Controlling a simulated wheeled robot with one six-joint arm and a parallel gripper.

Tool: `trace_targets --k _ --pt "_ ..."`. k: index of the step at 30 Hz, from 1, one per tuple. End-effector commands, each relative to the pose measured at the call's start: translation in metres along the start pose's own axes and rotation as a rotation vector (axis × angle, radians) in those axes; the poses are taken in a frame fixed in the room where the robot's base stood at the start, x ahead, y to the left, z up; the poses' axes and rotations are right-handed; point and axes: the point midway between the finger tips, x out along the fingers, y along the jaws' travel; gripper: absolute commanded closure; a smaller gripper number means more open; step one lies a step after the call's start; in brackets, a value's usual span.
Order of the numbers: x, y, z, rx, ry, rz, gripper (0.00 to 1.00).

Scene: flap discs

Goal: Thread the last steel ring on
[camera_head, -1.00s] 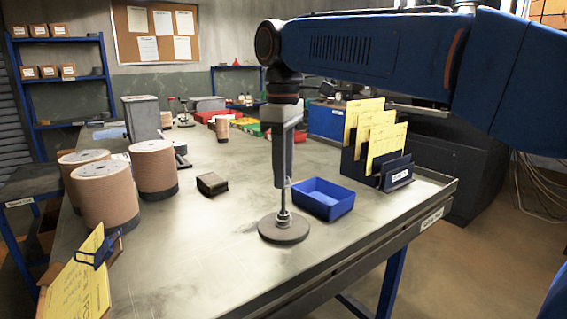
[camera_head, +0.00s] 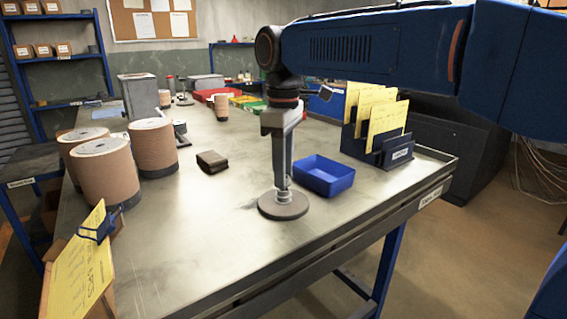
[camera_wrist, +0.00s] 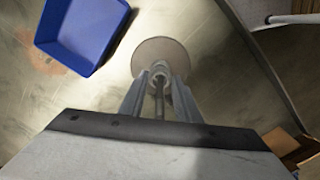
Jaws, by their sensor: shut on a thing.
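A stand with a round grey base (camera_head: 270,208) and a thin upright rod stands near the table's front edge. Pale rings (camera_head: 284,197) show low on the rod, just above the base. My gripper (camera_head: 283,186) points straight down over the stand, its fingertips close above the base. In the wrist view, the fingers (camera_wrist: 160,80) are on either side of the rod (camera_wrist: 159,100), shut on a small steel ring (camera_wrist: 160,69) at their tips. The ring appears to be around the rod; the fingers partly hide it. The base also shows in the wrist view (camera_wrist: 160,50).
An empty blue tray (camera_head: 342,180) stands close right of the stand. A dark rack (camera_head: 397,155) with yellow cards is behind it.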

Motion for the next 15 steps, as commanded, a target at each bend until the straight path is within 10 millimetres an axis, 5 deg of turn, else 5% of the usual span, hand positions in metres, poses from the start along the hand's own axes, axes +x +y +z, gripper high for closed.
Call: trace_targets --k 15 --pt "0.014 0.0 0.0 0.0 0.0 0.0 0.91"
